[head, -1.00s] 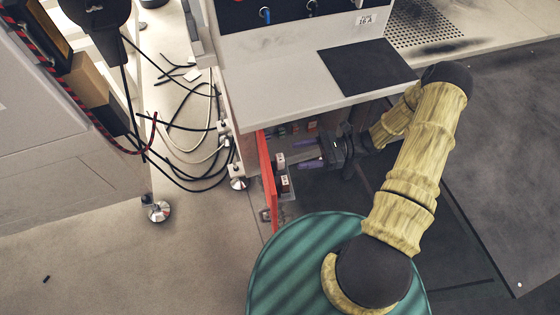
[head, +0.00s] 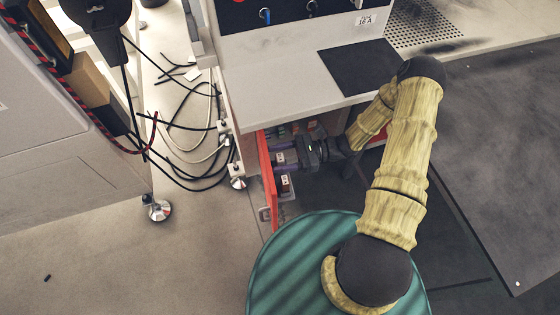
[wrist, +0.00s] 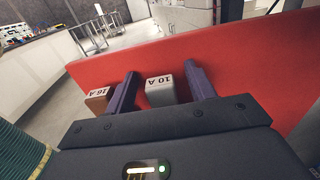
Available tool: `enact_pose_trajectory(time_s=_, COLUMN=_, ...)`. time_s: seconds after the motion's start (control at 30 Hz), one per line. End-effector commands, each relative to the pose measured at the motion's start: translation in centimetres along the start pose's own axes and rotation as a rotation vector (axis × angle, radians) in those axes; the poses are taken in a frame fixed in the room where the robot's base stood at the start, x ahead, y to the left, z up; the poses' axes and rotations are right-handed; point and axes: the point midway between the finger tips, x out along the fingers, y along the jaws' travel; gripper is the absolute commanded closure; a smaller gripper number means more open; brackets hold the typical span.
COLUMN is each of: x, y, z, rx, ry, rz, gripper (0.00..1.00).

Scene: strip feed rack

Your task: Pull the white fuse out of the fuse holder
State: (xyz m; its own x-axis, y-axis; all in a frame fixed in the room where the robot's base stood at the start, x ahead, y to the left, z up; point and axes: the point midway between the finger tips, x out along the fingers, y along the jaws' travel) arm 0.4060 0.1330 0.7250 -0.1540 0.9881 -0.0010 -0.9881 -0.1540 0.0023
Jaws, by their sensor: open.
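The white fuse, marked 10 A, shows in the wrist view (wrist: 160,92) between the two purple fingers of my gripper (wrist: 161,75), in front of a red panel. In the head view the white fuse (head: 281,158) is small and partly hidden by my gripper (head: 283,156), which reaches in under the worktop. The gripper is open, with its fingers on either side of the fuse. The fuse holder itself is mostly hidden behind my gripper.
A brown fuse marked 16 A (wrist: 97,101) stands just outside the left finger. The red panel (head: 266,172) rises right beyond the fuses. The worktop (head: 290,85) overhangs my gripper. Loose cables (head: 190,130) lie on the floor at the left.

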Motion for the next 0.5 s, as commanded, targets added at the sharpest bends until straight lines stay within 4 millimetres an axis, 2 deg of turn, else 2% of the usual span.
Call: enact_pose_trajectory(time_s=0.5, x=0.00, y=-0.01, z=-0.01, rx=-0.001, ry=0.000, rz=0.000, gripper=0.47)
